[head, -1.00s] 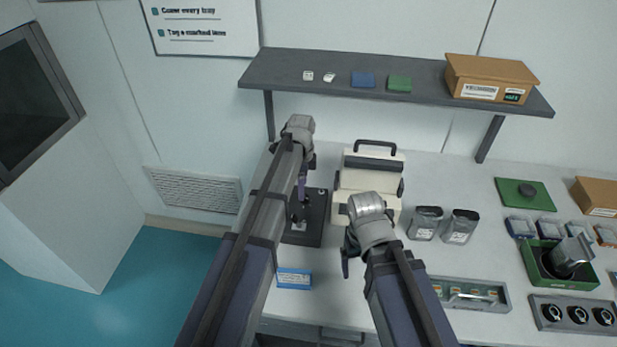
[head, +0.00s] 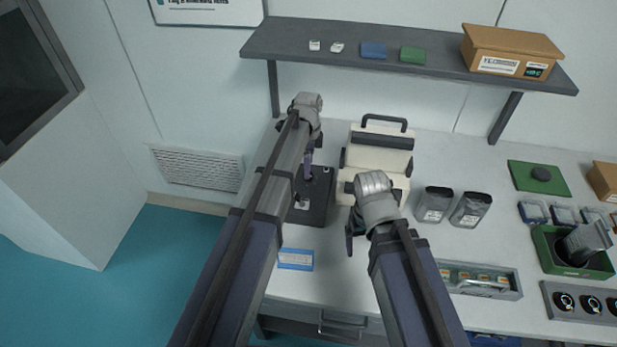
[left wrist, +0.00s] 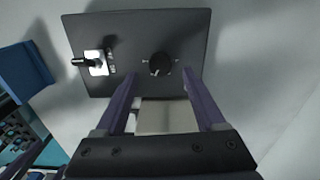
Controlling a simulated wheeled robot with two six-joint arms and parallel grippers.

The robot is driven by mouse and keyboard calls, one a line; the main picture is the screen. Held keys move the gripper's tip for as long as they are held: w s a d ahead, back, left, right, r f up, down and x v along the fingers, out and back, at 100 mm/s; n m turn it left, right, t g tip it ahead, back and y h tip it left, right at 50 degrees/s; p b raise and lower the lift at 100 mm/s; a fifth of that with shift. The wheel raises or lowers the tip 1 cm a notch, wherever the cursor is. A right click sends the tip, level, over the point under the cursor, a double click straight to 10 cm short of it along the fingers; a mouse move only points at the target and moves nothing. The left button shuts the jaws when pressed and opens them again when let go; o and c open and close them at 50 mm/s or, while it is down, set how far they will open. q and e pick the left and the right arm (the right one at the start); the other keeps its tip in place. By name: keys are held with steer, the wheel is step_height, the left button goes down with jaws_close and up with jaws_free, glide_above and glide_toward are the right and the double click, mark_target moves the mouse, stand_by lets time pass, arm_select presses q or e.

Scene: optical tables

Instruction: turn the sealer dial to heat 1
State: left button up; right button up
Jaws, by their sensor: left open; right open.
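A dark panel (head: 318,212) lies on the bench to the left of the cream sealer (head: 382,152). In the left wrist view the panel (left wrist: 200,25) carries a round black dial (left wrist: 159,64) with a small pale mark on its lower edge; the marks beside it are too small to read. My left gripper (head: 308,174) is over the panel, pointing down. In the left wrist view its two fingers (left wrist: 157,82) are open, with the dial between and just beyond the tips; I see no grip on it. My right gripper (head: 355,236) is open and empty, in front of the sealer.
A white switch plate with a toggle (left wrist: 97,62) sits on the same panel beside the dial. A blue-and-white label card (head: 296,260) lies near the bench front. Two dark pouches (head: 433,204) stand right of the sealer. A grey shelf (head: 430,62) hangs above the bench.

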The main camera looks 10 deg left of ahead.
arm_select(q)
steer(key=shift+f+b, duration=1.5)
steer(key=shift+f, duration=0.5)
arm_select(e)
steer(key=shift+f, duration=2)
arm_select(q)
steer(key=shift+c, duration=0.4)
jaws_close()
